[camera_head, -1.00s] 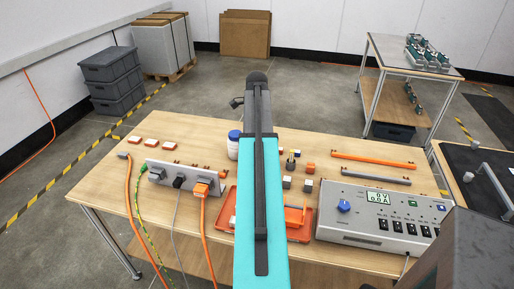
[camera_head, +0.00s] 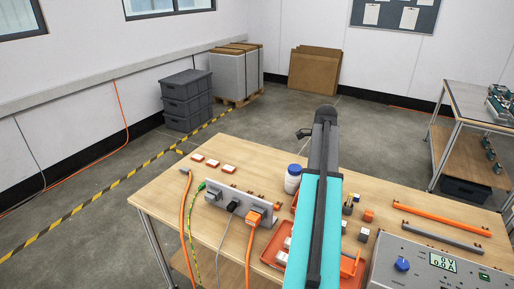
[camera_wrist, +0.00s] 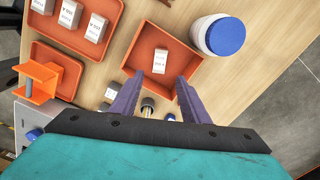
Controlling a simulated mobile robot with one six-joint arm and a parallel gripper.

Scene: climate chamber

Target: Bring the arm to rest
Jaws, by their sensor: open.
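My arm (camera_head: 318,200), turquoise with a dark top, reaches out over the wooden table (camera_head: 160,195) in the head view. The gripper itself is hidden behind the arm there. In the wrist view my gripper (camera_wrist: 171,82) is open, its two purple-grey fingers apart with nothing held between them. Beyond the fingertips lies an orange tray (camera_wrist: 135,60) with a white labelled block (camera_wrist: 160,62) in it. I cannot tell how high the fingers are above the tray.
A white jar with a blue lid (camera_wrist: 225,36) stands beside the tray. A socket strip (camera_head: 235,203) with plugged cables is at the table's left. A power supply (camera_head: 430,268) is at the right. Grey crates (camera_head: 187,100) stand on the floor behind. The table's left corner is mostly clear.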

